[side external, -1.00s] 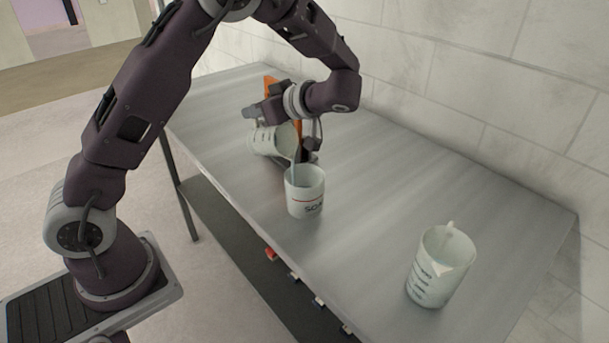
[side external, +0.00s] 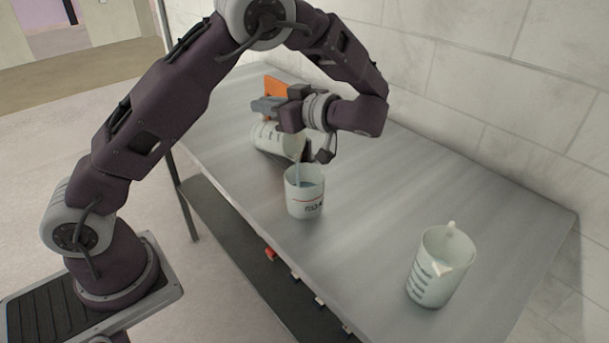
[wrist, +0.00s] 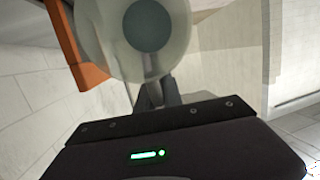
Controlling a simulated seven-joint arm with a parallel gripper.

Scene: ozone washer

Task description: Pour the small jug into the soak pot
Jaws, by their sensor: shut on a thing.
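The small jug (side external: 270,139) is a translucent white measuring jug with dark marks. It is tilted toward the soak pot (side external: 304,202), and a thin pale stream seems to run from its lip into the pot. The soak pot is a white cup with dark lettering, upright on the bench, with bluish liquid visible inside. My gripper (side external: 269,106) is shut on the small jug, above and behind the pot. In the wrist view the jug (wrist: 92,40) is at the top, beyond my fingers (wrist: 157,95); the exact finger contact is partly hidden.
A larger measuring jug (side external: 440,268) with a spout stands upright at the bench's front right. An orange panel (side external: 281,86) stands behind my gripper. The grey bench (side external: 385,190) is clear between pot and larger jug. A tiled wall (side external: 480,90) runs along the back.

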